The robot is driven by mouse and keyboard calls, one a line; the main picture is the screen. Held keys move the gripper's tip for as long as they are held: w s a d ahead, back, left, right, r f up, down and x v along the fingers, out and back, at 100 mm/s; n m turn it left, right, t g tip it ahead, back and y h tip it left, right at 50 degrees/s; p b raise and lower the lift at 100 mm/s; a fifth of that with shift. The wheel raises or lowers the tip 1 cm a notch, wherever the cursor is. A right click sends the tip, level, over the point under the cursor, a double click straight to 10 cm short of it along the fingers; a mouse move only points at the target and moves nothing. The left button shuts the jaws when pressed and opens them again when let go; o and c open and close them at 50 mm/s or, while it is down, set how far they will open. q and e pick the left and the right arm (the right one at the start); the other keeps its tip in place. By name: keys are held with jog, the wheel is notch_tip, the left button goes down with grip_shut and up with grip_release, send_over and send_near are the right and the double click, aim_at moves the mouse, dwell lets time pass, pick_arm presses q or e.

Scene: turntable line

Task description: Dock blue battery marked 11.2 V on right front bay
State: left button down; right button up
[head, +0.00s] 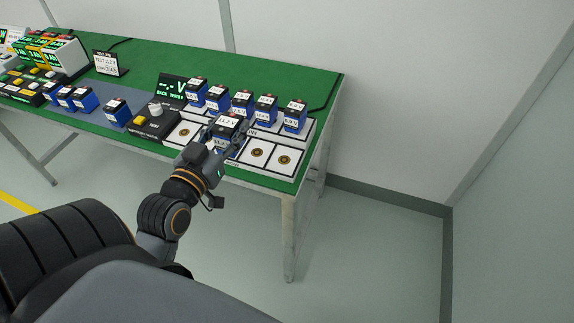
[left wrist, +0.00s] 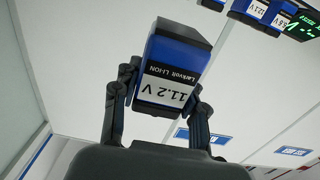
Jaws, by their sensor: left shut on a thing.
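My left gripper (head: 227,130) is shut on a blue battery with a black top (head: 229,118). Its white label reads 11.2 V, and in the left wrist view the battery (left wrist: 180,52) sits between the two fingers (left wrist: 160,105). The gripper holds it over the front row of white bays at the table's right end. The rightmost front bay (head: 284,160) and the bay left of it (head: 257,153) are empty, each with a round brass contact. A front bay (head: 183,132) further left is also empty. My right gripper is out of view.
Several labelled blue batteries (head: 242,103) stand in the raised back row close behind. More loose batteries (head: 84,99) stand further left on the green table (head: 200,64).

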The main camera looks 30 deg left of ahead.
pick_arm(q)
jog(key=shift+w+a, duration=0.15)
jog(key=shift+w, duration=0.2)
jog(key=w+d+f, duration=0.1)
jog(key=w+f, duration=0.2)
jog(key=w, duration=0.1)
jog(key=w+d+f, duration=0.2)
jog(key=w+f, duration=0.1)
jog(key=w+d+f, duration=0.2)
jog(key=w+f, duration=0.1)
jog(key=w, duration=0.1)
jog(key=shift+w+p, duration=0.3)
jog(key=f, duration=0.3)
jog(key=shift+w+d+f, duration=0.15)
jog(key=shift+w+f, duration=0.05)
jog(key=shift+f, duration=0.1)
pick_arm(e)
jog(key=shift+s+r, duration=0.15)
pick_arm(q)
jog(key=shift+f, duration=0.15)
jog(key=c, duration=0.7)
grip_release()
jog(key=shift+c, duration=0.2)
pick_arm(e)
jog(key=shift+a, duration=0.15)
